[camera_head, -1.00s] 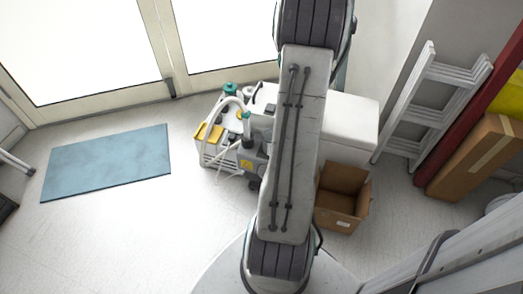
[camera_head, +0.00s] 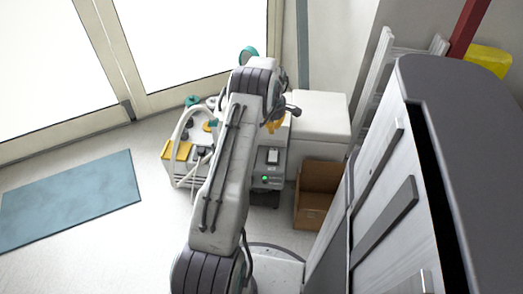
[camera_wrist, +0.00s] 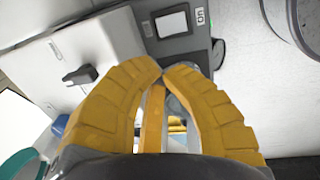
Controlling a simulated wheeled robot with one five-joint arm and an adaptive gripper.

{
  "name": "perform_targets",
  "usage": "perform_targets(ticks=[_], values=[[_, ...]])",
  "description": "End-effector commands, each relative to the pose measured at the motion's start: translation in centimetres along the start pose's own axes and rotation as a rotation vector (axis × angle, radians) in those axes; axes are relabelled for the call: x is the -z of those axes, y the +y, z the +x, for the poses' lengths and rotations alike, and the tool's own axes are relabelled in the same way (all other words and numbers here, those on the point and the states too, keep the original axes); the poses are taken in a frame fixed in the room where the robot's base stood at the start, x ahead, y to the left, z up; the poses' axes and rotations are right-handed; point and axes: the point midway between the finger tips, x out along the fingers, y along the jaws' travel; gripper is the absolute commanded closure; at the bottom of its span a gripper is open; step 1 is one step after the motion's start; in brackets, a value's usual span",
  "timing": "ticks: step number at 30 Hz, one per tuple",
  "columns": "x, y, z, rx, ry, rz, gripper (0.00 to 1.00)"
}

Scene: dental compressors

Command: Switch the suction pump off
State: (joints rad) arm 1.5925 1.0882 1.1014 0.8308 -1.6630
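The suction pump appears to be the grey unit (camera_head: 270,172) by the door, partly hidden behind my arm. A green light (camera_head: 265,179) glows on its front, and a pale rocker switch (camera_head: 272,156) in a dark frame sits above it. In the wrist view the tips are just below the switch; contact cannot be told.
A white machine (camera_head: 182,170) with a hose and yellow part stands left of the pump. A white box (camera_head: 318,115) is behind it, and an open cardboard box (camera_head: 315,195) is to the right. A black lever (camera_wrist: 80,76) is on a pale surface. A blue mat (camera_head: 70,195) lies left.

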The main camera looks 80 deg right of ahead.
Motion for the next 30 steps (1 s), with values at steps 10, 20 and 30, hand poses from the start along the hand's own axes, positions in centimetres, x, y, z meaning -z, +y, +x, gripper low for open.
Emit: perform_targets(ticks=[10, 20, 30], values=[[-0.1, 0.0, 0.1, 0.001, 0.000, 0.000, 1.00], [0.0, -0.1, 3.0, 0.002, 0.000, 0.000, 1.00], [0.0, -0.1, 8.6, 0.001, 0.000, 0.000, 1.00]])
